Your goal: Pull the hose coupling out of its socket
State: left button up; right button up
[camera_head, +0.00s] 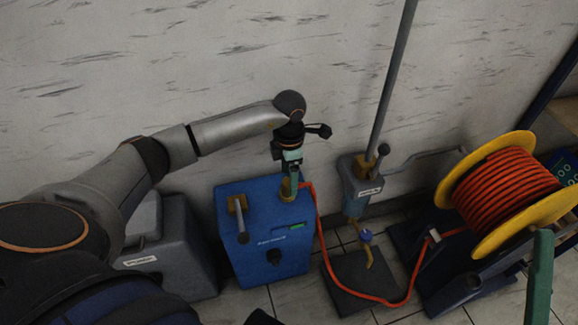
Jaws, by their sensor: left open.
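A blue box-shaped unit (262,262) stands on the floor near the wall. A brass-coloured coupling (286,191) stands upright at its top right, where the socket is; the socket itself is hidden. The orange hose (322,240) meets the box top beside the coupling. My left gripper (290,178) points down from above with its jaws open, its fingertips at the coupling. I cannot tell whether the fingers touch it. My right gripper is not in view.
A lever (239,216) stands on the box's left side. A grey case (172,245) is to the left. A grey valve stand (360,185) with a tall pipe is to the right. An orange hose reel (510,190) with yellow flanges stands further right.

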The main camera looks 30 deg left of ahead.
pick_arm(q)
jog(key=shift+f+b, duration=0.3)
jog(key=shift+f, duration=0.85)
jog(key=shift+c, duration=0.3)
grip_shut()
jog(key=c, duration=0.5)
grip_release()
jog(key=shift+c, duration=0.2)
grip_shut()
jog(key=shift+r, duration=0.1)
jog(key=shift+r+p, duration=0.55)
jog(key=shift+p, duration=0.05)
jog(key=shift+r, duration=0.25)
